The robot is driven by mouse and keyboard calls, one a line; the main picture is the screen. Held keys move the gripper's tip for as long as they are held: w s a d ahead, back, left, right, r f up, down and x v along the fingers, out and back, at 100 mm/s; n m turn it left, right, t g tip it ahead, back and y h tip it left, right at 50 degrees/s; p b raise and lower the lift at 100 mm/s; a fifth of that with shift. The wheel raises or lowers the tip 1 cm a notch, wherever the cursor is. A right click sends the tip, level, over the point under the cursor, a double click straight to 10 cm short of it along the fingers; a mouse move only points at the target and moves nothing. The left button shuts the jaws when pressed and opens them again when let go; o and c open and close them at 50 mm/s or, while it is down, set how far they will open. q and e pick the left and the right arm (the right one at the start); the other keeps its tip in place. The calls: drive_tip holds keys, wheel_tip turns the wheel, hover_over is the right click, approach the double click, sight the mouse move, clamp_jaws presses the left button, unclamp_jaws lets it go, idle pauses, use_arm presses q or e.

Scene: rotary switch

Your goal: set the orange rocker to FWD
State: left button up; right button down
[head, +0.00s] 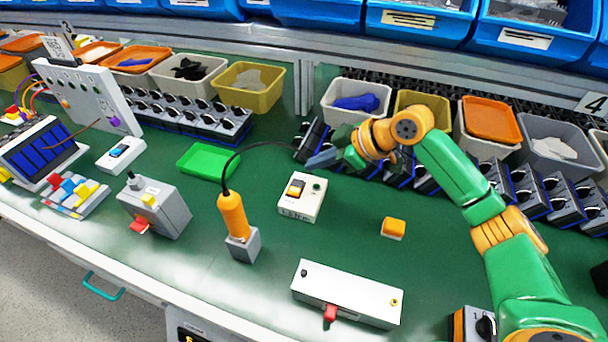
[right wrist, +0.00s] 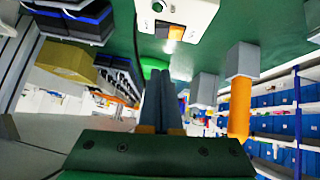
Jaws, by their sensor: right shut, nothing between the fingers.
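A small white switch box (head: 302,197) stands on the green bench near the middle. It carries the orange rocker (head: 296,188) in a dark frame and a round dark green button beside it. Its label is too small to read, so I cannot tell which side is FWD. The box also shows upside down at the top of the right wrist view (right wrist: 190,12). My right gripper (head: 318,160) is behind and above the box, apart from it. Its fingers are shut and empty, and point left in the head view. My left gripper is not in view.
An orange-handled tool (head: 232,214) stands in a grey holder left of the box, its black cable arching behind. A yellow-orange block (head: 393,228) lies to the right. A white bar unit (head: 346,294) is in front. A green tray (head: 208,161) lies back left.

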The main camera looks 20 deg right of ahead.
sight(296, 182)
drive_tip(key=x, duration=0.3)
drive_tip(key=shift+w+a+f, duration=0.15)
drive_tip(key=shift+a+f, duration=0.1)
drive_tip(key=shift+a, duration=0.05)
drive_tip(key=f, duration=0.3)
drive_tip(key=shift+w+f, duration=0.4)
drive_tip(key=shift+d+f, duration=0.1)
drive_tip(key=shift+f, duration=0.3)
drive_tip(key=shift+w+f, duration=0.1)
drive_tip(key=shift+f, duration=0.25)
